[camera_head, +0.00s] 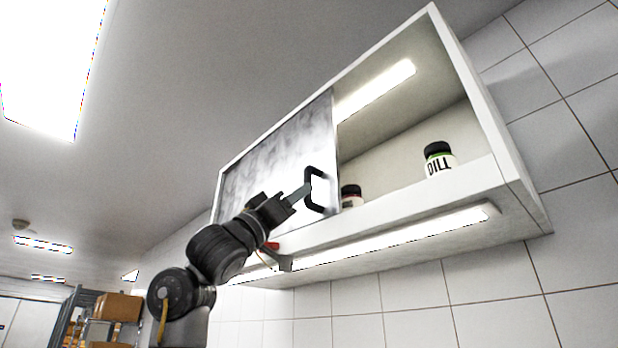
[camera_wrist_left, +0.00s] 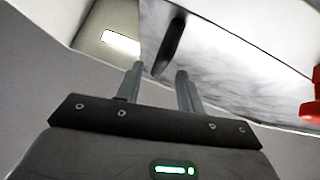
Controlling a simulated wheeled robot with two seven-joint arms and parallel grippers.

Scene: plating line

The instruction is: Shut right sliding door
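The sliding door (camera_head: 270,160) is a grey metal panel across the left part of the wall cabinet; the right part of the cabinet is open. The door carries a black bow handle (camera_head: 309,190) near its right edge. My left gripper (camera_head: 303,192) is at the handle. In the left wrist view the fingers (camera_wrist_left: 160,79) are apart, and the lower end of the dark handle (camera_wrist_left: 170,45) shows between or just beyond the tips. I cannot tell whether they touch it. My right gripper is in neither view.
In the cabinet's open part stand a DILL jar (camera_head: 439,162) and a second dark-lidded jar (camera_head: 351,196), partly hidden by the door edge. A lit lamp strip (camera_head: 390,236) runs under the cabinet (camera_head: 430,212). A small red item (camera_head: 272,246) shows beneath the door.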

